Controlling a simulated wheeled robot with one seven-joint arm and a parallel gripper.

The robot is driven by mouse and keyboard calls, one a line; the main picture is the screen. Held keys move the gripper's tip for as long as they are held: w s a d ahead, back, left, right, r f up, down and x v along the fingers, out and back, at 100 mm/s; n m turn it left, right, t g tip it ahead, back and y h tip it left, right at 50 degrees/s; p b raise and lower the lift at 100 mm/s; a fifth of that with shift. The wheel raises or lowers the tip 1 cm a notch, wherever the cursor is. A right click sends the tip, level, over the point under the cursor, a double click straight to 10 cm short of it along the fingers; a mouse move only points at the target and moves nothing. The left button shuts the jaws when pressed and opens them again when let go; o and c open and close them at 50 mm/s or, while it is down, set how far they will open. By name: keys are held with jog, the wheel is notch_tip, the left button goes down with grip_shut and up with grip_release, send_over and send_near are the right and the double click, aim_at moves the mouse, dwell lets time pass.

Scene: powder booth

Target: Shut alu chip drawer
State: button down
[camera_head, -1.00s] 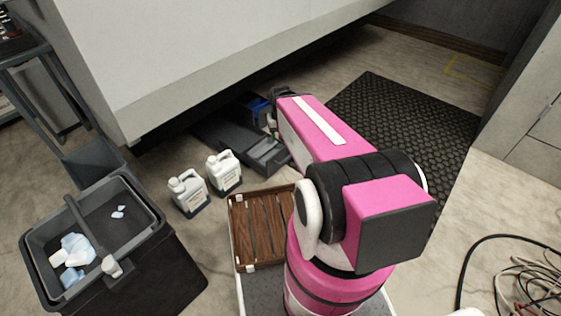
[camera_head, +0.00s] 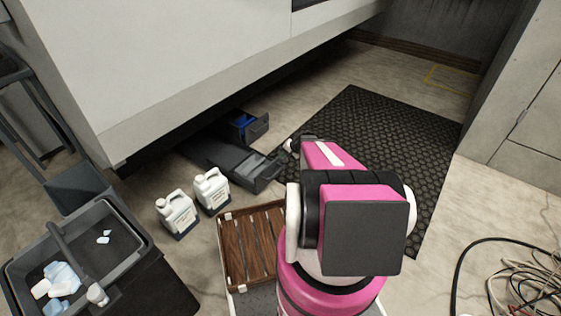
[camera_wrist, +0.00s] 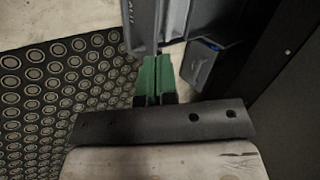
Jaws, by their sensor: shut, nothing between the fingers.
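The alu chip drawer (camera_head: 228,160) is a long dark grey tray pulled out from under the big machine, its front end facing the mat. In the wrist view a grey panel marked "ALU" (camera_wrist: 142,22) stands just beyond my fingers. My gripper (camera_wrist: 157,62) has green fingers pressed together, empty, with the tips at or very near that panel; I cannot tell if they touch. In the head view my arm hides most of my gripper, which is near the drawer's front end.
A second open drawer with blue inside (camera_head: 243,124) stands just behind. White jugs (camera_head: 177,214), a wooden slatted tray (camera_head: 250,250) and a black bin (camera_head: 150,285) lie left and near. A black mat (camera_head: 375,150) covers floor to the right; cables (camera_head: 520,280) lie at lower right.

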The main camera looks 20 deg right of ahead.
jog(key=w+d+f+m+t, duration=0.3)
jog(key=d+f+m, duration=0.1)
jog(key=d+f, duration=0.45)
send_near(277, 160)
jog(key=x, duration=0.6)
jog(key=shift+d+f, duration=0.25)
jog(key=shift+f, duration=0.15)
jog(key=shift+w+a, duration=0.25)
jog(key=shift+w, duration=0.1)
jog(key=w+a, duration=1)
jog(key=w, duration=0.4)
jog(key=w+a, duration=1)
jog(key=w, duration=0.4)
jog(key=shift+w+a, duration=0.25)
jog(key=shift+a, duration=0.05)
